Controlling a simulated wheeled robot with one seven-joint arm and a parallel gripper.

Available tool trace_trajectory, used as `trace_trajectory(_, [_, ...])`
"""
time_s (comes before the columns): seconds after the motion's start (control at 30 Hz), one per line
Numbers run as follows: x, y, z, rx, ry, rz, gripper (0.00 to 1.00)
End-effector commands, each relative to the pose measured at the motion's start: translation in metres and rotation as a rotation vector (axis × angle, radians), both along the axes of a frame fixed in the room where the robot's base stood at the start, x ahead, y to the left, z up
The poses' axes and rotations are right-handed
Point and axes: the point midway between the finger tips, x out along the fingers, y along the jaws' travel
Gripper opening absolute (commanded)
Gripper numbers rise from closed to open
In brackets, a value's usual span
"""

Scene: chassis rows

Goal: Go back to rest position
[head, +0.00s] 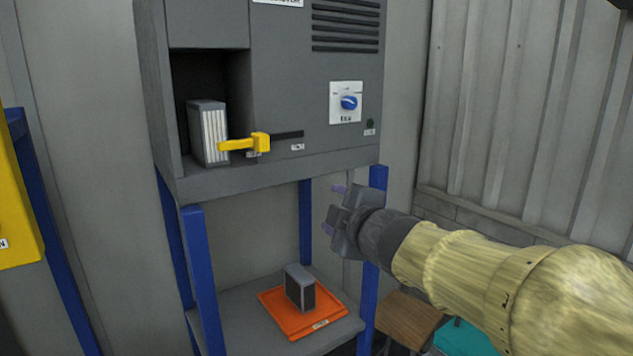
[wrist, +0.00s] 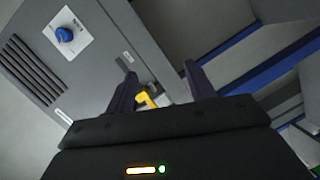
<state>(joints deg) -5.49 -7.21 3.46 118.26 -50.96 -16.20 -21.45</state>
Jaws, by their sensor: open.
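My gripper (head: 333,208) is open and empty in the head view, in front of the right side of the grey cabinet (head: 290,100) and below its dial. My arm reaches in from the lower right. In the wrist view, the two dark fingers of my gripper (wrist: 157,80) stand apart with nothing held between them. The yellow handle (head: 245,143) on the cabinet front lies to the left of my gripper and apart from it. It also shows between the fingers in the wrist view (wrist: 146,98), farther away.
A grey module with a ribbed face (head: 208,132) stands in the cabinet's open bay. A blue dial (head: 348,102) is at right. Below, an orange tray (head: 325,322) holds a dark block (head: 300,288). Blue posts (head: 377,230) stand near my gripper. A wooden stool (head: 407,318) and teal item (head: 463,340) are lower right.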

Motion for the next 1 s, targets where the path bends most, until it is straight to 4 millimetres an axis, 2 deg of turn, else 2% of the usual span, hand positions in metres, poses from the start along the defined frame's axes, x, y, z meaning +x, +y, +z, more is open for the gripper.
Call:
trace_trajectory(0.03, [0.002,-0.016,-0.032,0.056,0.094,-0.074,0.55])
trace_trajectory(0.17, [-0.007,-0.052,-0.103,0.206,0.322,-0.272,0.55])
trace_trajectory(0.27, [-0.025,-0.077,-0.158,0.313,0.494,-0.431,0.55])
trace_trajectory(0.4, [-0.065,-0.103,-0.23,0.458,0.73,-0.663,0.55])
trace_trajectory(0.5, [-0.103,-0.116,-0.276,0.558,0.898,-0.841,0.55])
trace_trajectory(0.6, [-0.144,-0.122,-0.312,0.649,1.048,-1.01,0.55])
trace_trajectory(0.7, [-0.175,-0.123,-0.334,0.711,1.152,-1.133,0.55])
trace_trajectory(0.8, [-0.189,-0.122,-0.342,0.74,1.199,-1.191,0.55])
trace_trajectory(1.0, [-0.19,-0.122,-0.342,0.744,1.203,-1.197,0.55])
